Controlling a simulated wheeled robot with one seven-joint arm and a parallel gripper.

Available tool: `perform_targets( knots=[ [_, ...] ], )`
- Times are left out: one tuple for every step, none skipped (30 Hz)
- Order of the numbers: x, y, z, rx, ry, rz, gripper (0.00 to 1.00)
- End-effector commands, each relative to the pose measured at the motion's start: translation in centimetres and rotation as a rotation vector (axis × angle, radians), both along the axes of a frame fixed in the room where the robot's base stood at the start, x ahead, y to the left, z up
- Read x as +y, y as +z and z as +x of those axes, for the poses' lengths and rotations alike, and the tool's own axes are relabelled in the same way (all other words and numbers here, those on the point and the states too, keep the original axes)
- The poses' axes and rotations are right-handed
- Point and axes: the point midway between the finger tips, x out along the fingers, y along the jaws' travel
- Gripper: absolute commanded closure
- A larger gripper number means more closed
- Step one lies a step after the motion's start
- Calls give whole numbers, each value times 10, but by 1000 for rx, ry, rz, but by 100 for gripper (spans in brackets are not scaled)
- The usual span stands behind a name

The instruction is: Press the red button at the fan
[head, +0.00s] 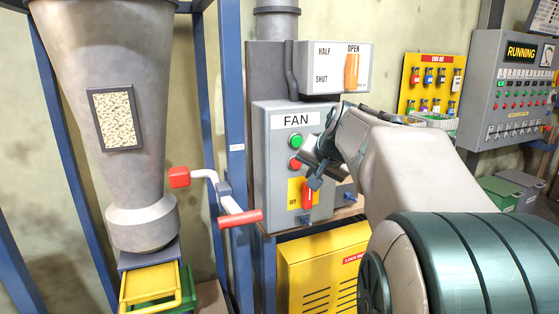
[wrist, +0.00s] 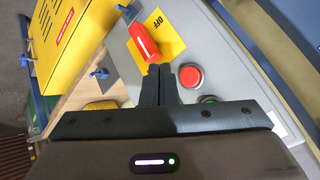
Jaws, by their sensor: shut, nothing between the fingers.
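The grey fan box (head: 262,180) carries a FAN label in the head view. On it are a green button (head: 296,141) and, below that, the red button (head: 294,163). A red switch handle (head: 308,195) on a yellow OFF plate sits lower down. My gripper (head: 314,184) is in front of the box, just right of the red button. In the wrist view my shut, empty gripper (wrist: 160,70) has its fingertips beside the red button (wrist: 190,76), near the red handle (wrist: 144,42). The green button (wrist: 208,99) is mostly hidden behind my gripper. I cannot tell the gap to the panel.
A box marked HALF, OPEN and SHUT (head: 320,75) with an orange lever is above the fan box. A crank with red grips (head: 240,219) stands to the left. A yellow cabinet (head: 300,265) is below. Blue posts (head: 235,100) stand left of the box.

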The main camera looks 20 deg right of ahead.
Motion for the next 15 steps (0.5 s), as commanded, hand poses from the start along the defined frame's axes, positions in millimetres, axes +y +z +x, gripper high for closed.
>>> perform_targets(
  knots=[
    [0, 3, 8, 2, 1, 1, 100],
    [1, 3, 12, 2, 1, 1, 100],
    [1, 3, 17, 2, 2, 0, 100],
    [1, 2, 21, 2, 2, 1, 100],
    [1, 2, 25, 2, 2, 1, 100],
    [2, 2, 29, 2, 2, 0, 100],
    [2, 2, 32, 2, 2, 0, 100],
    [1, 2, 35, 2, 2, 0, 100],
    [1, 1, 38, 1, 0, 0, 100],
    [1, 1, 39, 1, 0, 0, 100],
    [2, 1, 41, 0, -1, 1, 100],
    [2, 1, 43, 0, -1, 1, 100],
    [2, 1, 44, 0, -1, 1, 100],
    [2, 1, 45, 0, -1, 1, 100],
    [2, 0, 46, 0, -1, 1, 100]
  ],
)
